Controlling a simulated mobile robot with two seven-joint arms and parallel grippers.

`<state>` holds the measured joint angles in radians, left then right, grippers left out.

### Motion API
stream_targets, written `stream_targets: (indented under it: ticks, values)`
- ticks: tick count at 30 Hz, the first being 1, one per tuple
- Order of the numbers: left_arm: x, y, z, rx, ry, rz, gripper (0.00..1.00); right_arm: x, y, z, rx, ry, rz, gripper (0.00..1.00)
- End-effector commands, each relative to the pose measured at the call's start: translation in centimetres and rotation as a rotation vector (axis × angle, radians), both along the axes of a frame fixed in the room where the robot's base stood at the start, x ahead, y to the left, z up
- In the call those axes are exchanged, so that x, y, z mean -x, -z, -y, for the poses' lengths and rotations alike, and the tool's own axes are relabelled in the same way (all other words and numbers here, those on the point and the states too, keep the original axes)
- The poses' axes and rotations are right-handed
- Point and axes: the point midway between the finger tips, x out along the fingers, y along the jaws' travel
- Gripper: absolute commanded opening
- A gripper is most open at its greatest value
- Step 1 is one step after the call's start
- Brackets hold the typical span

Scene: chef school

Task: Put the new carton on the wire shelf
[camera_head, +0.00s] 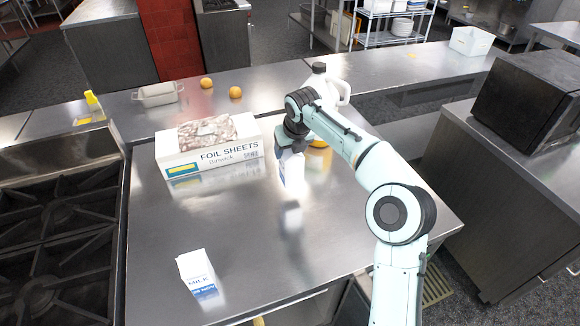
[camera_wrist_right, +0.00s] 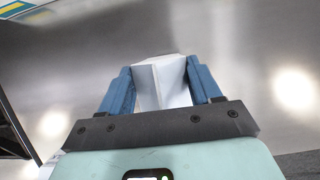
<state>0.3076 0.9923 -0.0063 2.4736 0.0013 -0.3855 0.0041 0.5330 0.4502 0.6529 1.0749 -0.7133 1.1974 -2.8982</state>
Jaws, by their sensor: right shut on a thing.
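My right gripper (camera_head: 290,148) is shut on a white carton (camera_head: 291,171) with blue print. The carton hangs upright below the fingers and seems to be just above the steel counter, with its reflection below it. In the right wrist view the white gabled top of the carton (camera_wrist_right: 163,82) sits between the two blue fingers. A second white and blue carton (camera_head: 198,274), marked as milk, stands on the counter at the front. The wire shelf (camera_head: 377,40) stands at the back, with white dishes on it. My left gripper is not in view.
A foil sheets box (camera_head: 210,157) lies left of the held carton. A white jug (camera_head: 336,88) and a partly hidden yellow thing (camera_head: 320,144) are behind my right arm. Two round orange-yellow items (camera_head: 236,93) and a tray (camera_head: 158,95) are behind the box. The counter's middle is clear.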

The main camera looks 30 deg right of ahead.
Motion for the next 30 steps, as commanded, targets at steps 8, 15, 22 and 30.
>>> stream_targets:
  ticks: [8,15,22,30]
  values:
    - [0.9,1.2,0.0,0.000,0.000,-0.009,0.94,0.0,3.1,0.0,0.000,0.000,0.000,0.00]
    - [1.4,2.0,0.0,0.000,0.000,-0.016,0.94,-0.1,5.6,0.0,0.001,0.001,0.004,0.00]
    - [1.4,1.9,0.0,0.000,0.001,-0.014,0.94,-0.1,5.5,0.0,0.000,0.001,0.005,0.00]
    - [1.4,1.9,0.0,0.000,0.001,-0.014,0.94,-0.1,5.9,0.0,-0.001,0.001,0.002,0.89]
